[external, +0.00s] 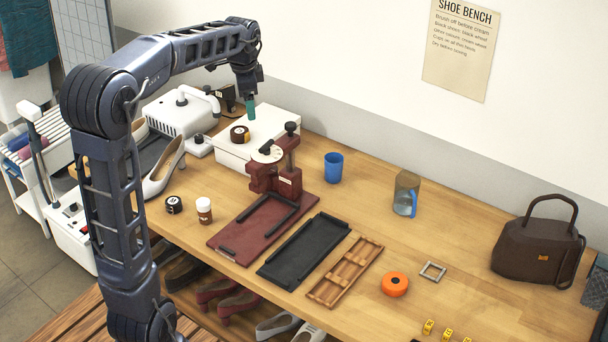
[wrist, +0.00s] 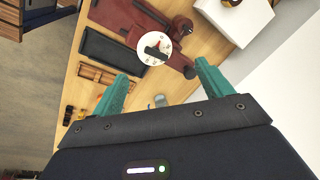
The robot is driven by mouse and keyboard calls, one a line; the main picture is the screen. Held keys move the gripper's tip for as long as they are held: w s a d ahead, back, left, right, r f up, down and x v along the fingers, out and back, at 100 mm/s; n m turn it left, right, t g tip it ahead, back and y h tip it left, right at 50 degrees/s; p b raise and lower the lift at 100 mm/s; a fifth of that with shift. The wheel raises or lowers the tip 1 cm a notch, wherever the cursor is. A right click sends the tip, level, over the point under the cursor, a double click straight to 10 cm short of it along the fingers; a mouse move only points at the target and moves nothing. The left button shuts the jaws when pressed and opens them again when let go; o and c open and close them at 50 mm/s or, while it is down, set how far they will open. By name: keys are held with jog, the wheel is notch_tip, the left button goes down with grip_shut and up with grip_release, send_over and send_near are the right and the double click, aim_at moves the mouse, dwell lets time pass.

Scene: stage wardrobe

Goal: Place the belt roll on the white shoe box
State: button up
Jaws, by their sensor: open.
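A dark brown roll (external: 240,134) with an orange-yellow patch, which looks like the belt roll, lies on top of the white shoe box (external: 276,121) at the back of the bench. The roll (wrist: 231,2) is cut by the top edge of the wrist view, on the white box (wrist: 238,22). My gripper (external: 251,108) is above the box's far part, behind and right of the roll, and appears apart from both. In the wrist view its teal fingers (wrist: 163,82) are spread with nothing held between them.
A dark red press (external: 275,180) stands in front of the box. The bench's back right is mostly clear.

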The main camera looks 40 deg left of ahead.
jog(key=s+d+n+t, duration=0.1)
jog(key=s+d+n, duration=0.5)
jog(key=s, duration=1)
jog(key=s+d+f+n, duration=0.1)
jog(key=s+d+f, duration=0.2)
jog(key=s, duration=0.5)
jog(key=s+d+f+n+t, duration=0.1)
jog(key=s+d+f, duration=0.3)
jog(key=s, duration=0.4)
jog(key=shift+n+t+h, duration=0.3)
jog(key=shift+n+h, duration=0.1)
